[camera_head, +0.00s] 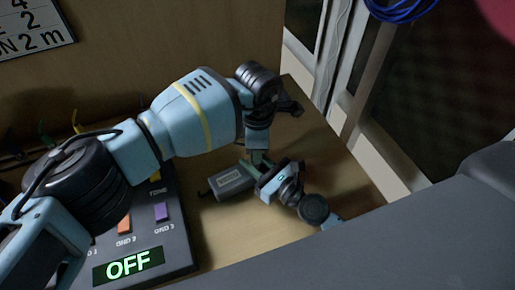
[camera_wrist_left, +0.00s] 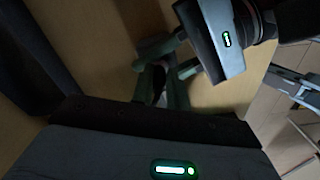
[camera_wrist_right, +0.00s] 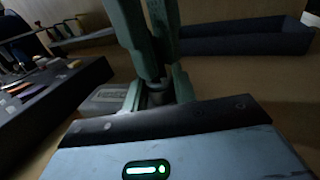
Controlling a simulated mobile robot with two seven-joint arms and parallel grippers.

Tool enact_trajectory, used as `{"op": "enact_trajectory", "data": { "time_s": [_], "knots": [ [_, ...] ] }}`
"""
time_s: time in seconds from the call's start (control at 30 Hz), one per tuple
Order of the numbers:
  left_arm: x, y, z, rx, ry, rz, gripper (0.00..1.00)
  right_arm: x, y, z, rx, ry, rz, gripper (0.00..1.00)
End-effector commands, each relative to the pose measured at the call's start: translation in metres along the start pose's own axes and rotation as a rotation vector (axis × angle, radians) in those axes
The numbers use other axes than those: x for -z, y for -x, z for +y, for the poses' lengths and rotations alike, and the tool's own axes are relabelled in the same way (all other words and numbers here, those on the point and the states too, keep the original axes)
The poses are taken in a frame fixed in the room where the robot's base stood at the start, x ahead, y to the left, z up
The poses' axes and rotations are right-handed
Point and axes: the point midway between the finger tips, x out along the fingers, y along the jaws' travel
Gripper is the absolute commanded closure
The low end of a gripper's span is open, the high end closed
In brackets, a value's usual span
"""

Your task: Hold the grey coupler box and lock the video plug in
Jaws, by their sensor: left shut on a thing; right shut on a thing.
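The grey coupler box (camera_head: 231,180) lies on the wooden table, its label facing up. In the right wrist view the box (camera_wrist_right: 105,98) shows partly behind a green finger. My left gripper (camera_head: 259,158) reaches down from above at the box's right end, shut; what it grips is hidden. My right gripper (camera_head: 264,178) comes in from the right, just below it. In the right wrist view its fingers are around a dark round piece (camera_wrist_right: 157,94), and the left gripper's fingers come down onto the same spot. I cannot tell whether this piece is the video plug.
A dark console (camera_head: 180,235) with coloured switches and a lit OFF display (camera_head: 128,266) stands left of the box. A dark blue tray (camera_wrist_right: 245,38) shows in the right wrist view. The table's right part (camera_head: 340,175) is clear. Blue cable (camera_head: 400,8) hangs at the top.

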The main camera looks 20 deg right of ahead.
Motion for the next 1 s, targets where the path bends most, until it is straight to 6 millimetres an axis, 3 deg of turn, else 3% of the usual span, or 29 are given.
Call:
{"op": "enact_trajectory", "data": {
  "time_s": [0.27,0.3,0.5,0.8,1.0],
  "knots": [
    [0.000,0.000,0.001,0.000,0.058,0.000,1.00,0.000,0.000,0.000,0.000,0.000,0.001,1.00],
    [0.000,0.000,0.001,-0.001,0.057,0.000,0.83,0.000,0.000,0.000,0.000,0.000,0.001,1.00],
    [0.000,0.000,0.001,-0.001,0.056,0.000,0.59,0.000,0.000,0.000,0.000,0.000,0.001,1.00],
    [0.000,0.002,0.001,-0.001,0.055,0.000,0.59,0.000,0.000,0.000,0.000,0.000,0.001,1.00],
    [0.000,0.025,0.001,-0.003,0.055,0.001,0.59,0.000,0.000,0.000,0.000,0.000,0.001,1.00]
  ]
}}
